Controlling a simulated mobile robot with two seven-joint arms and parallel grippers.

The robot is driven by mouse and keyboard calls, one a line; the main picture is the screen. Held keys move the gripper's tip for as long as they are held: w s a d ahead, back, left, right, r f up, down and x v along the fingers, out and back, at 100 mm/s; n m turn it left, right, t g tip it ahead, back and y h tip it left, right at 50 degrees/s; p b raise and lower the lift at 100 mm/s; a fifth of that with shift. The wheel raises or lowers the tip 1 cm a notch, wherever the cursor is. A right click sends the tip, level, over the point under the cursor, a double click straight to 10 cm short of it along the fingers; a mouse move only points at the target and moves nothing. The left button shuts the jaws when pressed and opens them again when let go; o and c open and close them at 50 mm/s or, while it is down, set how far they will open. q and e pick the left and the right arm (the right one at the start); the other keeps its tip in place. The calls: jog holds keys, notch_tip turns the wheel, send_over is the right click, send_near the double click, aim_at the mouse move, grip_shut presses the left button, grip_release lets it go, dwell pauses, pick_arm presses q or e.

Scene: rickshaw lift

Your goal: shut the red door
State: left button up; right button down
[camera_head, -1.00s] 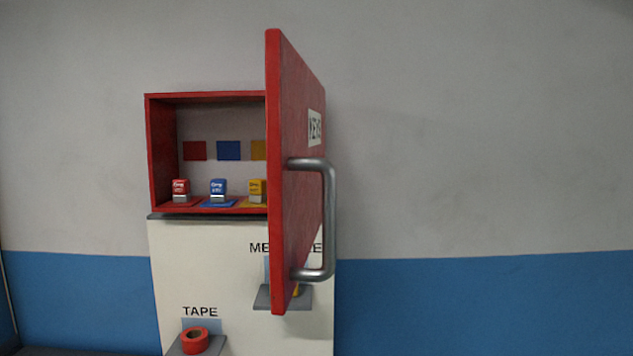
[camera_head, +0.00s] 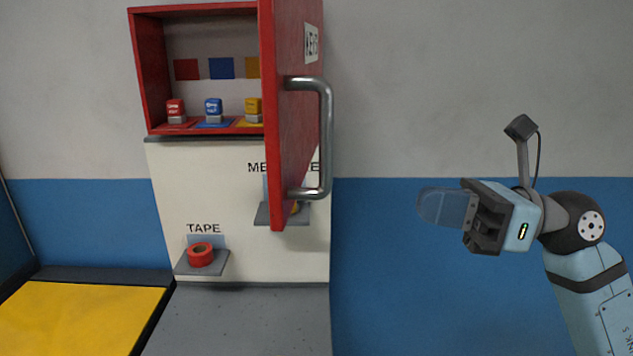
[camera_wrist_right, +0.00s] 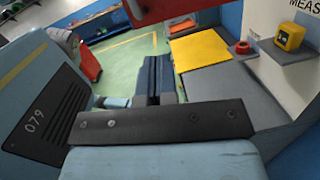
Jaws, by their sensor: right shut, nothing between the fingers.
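The red door (camera_head: 297,140) stands wide open, swung out from the right side of the red wall cabinet (camera_head: 149,70), almost edge-on to me. A grey bar handle (camera_head: 326,140) is on its outer face, turned to the right. My right gripper (camera_head: 430,205) is shut and empty, to the right of the door and level with the handle's lower end, clear of it. In the right wrist view its shut fingers (camera_wrist_right: 157,78) point away from the camera. A red edge at the top of that view looks like the door's lower part. My left gripper is not in view.
Key tags (camera_head: 213,109) stand inside the cabinet on coloured pads. Below it, a white panel carries a shelf with a red tape roll (camera_head: 200,255) and a small shelf (camera_head: 262,214) partly behind the door. A yellow-topped surface (camera_head: 75,317) lies low left.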

aim_at(315, 190)
jog(key=shift+n+t+h, duration=0.3)
jog(key=shift+n+h, duration=0.3)
jog(key=shift+h, duration=0.1)
jog(key=a+p, duration=0.1)
jog(key=a, duration=0.3)
jog(key=w+a+r+p, duration=0.1)
jog(key=a, duration=0.3)
jog(key=a+p, duration=0.1)
jog(key=a, duration=0.3)
jog(key=shift+w+a+r+p, duration=0.1)
jog(key=shift+w+r+p, duration=0.1)
jog(key=shift+w+p, duration=0.15)
jog(key=shift+w+a+f, duration=0.1)
jog(key=shift+a, duration=0.6)
jog(key=shift+a, duration=0.1)
